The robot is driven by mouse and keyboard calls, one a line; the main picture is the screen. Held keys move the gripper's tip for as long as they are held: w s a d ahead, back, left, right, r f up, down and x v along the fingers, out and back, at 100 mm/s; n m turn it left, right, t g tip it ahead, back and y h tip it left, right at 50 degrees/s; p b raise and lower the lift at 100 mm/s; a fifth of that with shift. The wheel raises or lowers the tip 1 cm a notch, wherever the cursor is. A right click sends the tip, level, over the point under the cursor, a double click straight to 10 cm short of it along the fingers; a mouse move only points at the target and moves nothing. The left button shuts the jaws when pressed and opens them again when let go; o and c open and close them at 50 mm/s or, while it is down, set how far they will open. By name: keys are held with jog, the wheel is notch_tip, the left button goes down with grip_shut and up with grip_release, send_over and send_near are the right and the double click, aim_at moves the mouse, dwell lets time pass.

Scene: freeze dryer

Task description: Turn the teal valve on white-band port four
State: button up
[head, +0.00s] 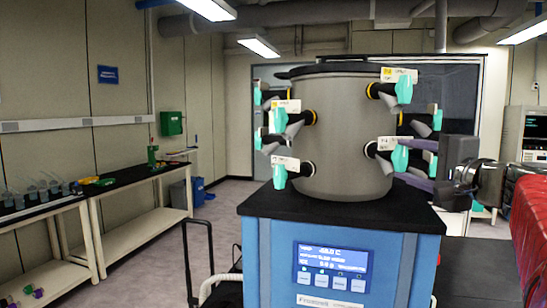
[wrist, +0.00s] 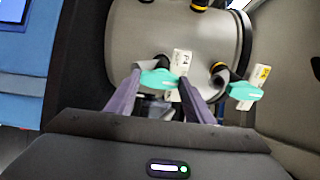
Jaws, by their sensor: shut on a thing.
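The teal valve (wrist: 160,79) sits on the lower port of the grey drum (wrist: 165,38), beside a white tag that seems to read P4 (wrist: 182,62). In the head view the same teal valve (head: 400,159) is at the drum's lower right, on a port with a pale band. My gripper (wrist: 157,86) has its two purple fingers on either side of this valve and is shut on it. In the head view my gripper (head: 412,163) reaches in from the right. The fingers partly hide the valve's surroundings.
A yellow-banded port with another teal valve (wrist: 245,91) is close to the right finger in the wrist view. Several other valves ring the drum, including an upper right one (head: 404,89). The drum stands on a blue cabinet (head: 280,245). Side benches (head: 125,176) stand left.

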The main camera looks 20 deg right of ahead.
jog(key=shift+d+f, duration=0.15)
jog(key=shift+f, duration=0.1)
jog(key=o, duration=0.7)
jog(key=shift+c, duration=0.2)
jog(key=o, duration=0.4)
jog(key=shift+r, duration=0.15)
jog(key=shift+s, duration=0.2)
